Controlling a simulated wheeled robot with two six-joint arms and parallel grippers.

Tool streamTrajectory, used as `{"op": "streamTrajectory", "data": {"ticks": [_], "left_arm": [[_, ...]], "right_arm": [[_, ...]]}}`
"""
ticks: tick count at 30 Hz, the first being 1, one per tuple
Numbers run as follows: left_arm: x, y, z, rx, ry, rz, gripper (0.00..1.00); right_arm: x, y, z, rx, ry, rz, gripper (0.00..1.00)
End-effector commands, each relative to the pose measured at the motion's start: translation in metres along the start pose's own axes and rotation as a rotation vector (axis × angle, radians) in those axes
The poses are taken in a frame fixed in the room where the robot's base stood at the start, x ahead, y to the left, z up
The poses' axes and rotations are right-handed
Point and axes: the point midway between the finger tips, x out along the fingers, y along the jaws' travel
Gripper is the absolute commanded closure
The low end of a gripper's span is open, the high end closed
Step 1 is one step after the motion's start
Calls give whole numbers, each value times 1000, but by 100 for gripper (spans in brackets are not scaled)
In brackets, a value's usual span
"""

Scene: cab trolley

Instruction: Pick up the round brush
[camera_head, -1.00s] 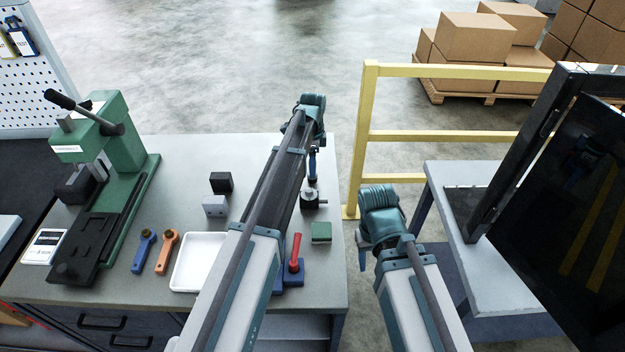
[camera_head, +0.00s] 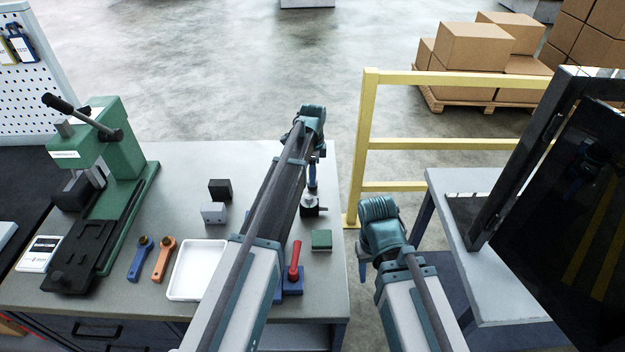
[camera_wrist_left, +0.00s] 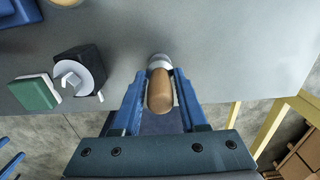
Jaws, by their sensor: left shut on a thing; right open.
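The round brush (camera_wrist_left: 160,90) is in the left wrist view, with a brown wooden handle and a pale, rounded end beyond it. My left gripper (camera_wrist_left: 160,100) is shut on its handle, one blue finger on each side. In the head view my left gripper (camera_head: 313,180) points down over the back right of the grey workbench (camera_head: 270,155); my arm hides most of that area, and I cannot make out the brush there. My right gripper (camera_head: 363,270) is open and empty, right of the workbench edge.
A black block with a metal disc (camera_wrist_left: 80,75) and a green block (camera_head: 321,240) stand near my left gripper. A red-handled tool (camera_head: 294,262), white tray (camera_head: 197,270), two wrenches and a green press (camera_head: 118,150) are on the bench. A yellow railing (camera_head: 430,76) stands behind.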

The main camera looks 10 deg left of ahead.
Motion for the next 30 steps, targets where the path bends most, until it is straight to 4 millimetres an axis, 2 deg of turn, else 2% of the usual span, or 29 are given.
{"op": "streamTrajectory", "data": {"ticks": [5, 11, 24, 30], "left_arm": [[-3, 0, 0, 0, 0, 0, 100], [-18, 0, 0, 0, 0, 0, 100], [-83, 0, 0, 0, 0, 0, 100], [-100, 0, 0, 0, 0, 0, 100]], "right_arm": [[-3, 0, 0, 0, 0, 0, 50], [-18, 2, 1, 0, 0, 0, 50], [-83, 8, 5, -2, 0, 0, 50], [-100, 10, 6, -2, 0, 0, 50]]}}
